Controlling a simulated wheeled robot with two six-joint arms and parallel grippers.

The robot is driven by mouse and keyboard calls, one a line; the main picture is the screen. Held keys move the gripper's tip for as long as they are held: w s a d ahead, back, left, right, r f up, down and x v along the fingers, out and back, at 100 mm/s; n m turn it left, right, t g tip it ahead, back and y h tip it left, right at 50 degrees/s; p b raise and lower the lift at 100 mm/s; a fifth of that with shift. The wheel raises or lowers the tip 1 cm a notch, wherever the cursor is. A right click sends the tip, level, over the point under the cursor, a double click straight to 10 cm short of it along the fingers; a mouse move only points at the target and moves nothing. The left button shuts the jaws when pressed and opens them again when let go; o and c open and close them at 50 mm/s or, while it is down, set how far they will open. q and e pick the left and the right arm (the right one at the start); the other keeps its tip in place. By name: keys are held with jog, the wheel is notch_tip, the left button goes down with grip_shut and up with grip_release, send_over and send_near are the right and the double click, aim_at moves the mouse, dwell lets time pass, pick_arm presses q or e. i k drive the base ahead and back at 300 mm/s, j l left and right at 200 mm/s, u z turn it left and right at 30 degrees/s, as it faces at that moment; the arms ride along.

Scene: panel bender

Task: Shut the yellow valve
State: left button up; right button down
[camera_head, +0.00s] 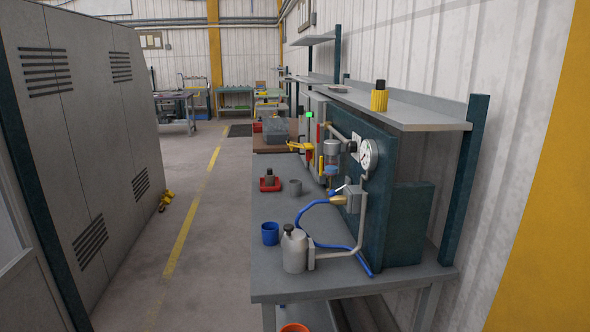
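A yellow lever handle (301,146), which looks like the valve's, sticks out to the left from the near side of the panel above the workbench (262,213). It is small and far off, and I cannot tell whether the valve is open or shut. A short upright yellow part (321,167) sits just right of and below it, beside the filter bowls (331,150). Neither of my grippers is in view.
Grey cabinets (80,130) stand left; the aisle between is clear.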

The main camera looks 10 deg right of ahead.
aim_at(322, 172)
jog(key=i+j+u, duration=1)
jog(key=i+j+z, duration=0.1)
jog(key=i, duration=0.45)
jog(key=i+j+z, duration=0.15)
jog(key=i, duration=0.4)
jog(key=i+l+z, duration=0.1)
jog(key=i+z, duration=0.75)
jog(key=i, duration=0.15)
jog(key=i+j+z, duration=0.65)
jog(key=i+z, duration=0.15)
jog(key=i, duration=0.1)
